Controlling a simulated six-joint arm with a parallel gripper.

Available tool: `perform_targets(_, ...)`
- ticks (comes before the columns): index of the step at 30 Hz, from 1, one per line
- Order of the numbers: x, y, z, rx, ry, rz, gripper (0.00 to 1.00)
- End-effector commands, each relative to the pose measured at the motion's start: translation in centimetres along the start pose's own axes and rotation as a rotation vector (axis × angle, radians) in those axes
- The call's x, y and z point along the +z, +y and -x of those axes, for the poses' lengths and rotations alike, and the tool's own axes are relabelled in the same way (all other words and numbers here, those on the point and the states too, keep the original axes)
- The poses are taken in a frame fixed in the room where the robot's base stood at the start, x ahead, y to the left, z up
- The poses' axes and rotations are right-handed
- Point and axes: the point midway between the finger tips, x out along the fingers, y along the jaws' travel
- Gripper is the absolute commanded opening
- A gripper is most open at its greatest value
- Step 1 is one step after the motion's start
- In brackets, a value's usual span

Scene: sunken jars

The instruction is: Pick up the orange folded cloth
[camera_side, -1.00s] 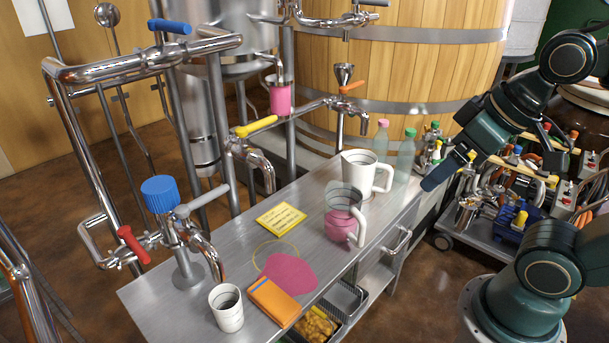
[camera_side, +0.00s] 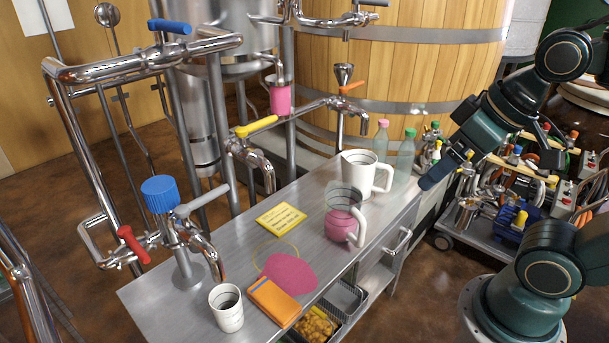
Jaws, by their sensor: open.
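The orange folded cloth (camera_side: 274,301) lies flat on the steel bench near its front edge. A white cup (camera_side: 226,308) stands just left of it. A pink puddle (camera_side: 290,274) lies just behind it, close to or touching its far edge. My gripper (camera_side: 432,180) is raised near the right end of the bench, well to the right of the cloth and apart from it. It is open; nothing shows in its jaws. Its fingers are small and dark in this view.
A pitcher with pink liquid (camera_side: 340,226) and a white jug (camera_side: 358,176) stand on the bench between my gripper and the cloth. Two bottles (camera_side: 405,157) stand behind. A tap with a blue cap (camera_side: 160,195) rises at left. A yellow card (camera_side: 281,219) lies mid-bench.

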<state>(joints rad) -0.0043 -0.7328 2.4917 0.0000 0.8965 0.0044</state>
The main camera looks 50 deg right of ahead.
Motion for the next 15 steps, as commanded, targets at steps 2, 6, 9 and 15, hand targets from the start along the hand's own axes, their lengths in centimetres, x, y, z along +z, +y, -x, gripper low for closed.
perform_targets(2, -0.5, -0.1, -0.2, -0.003, -0.010, 0.001, 0.85)
perform_targets(6, -1.9, -0.5, -0.9, -0.010, -0.034, 0.000, 0.85)
perform_targets(9, -3.1, -0.9, -1.8, -0.016, -0.058, -0.002, 0.85)
perform_targets(15, -5.8, -1.9, -4.0, -0.027, -0.109, -0.004, 0.85)
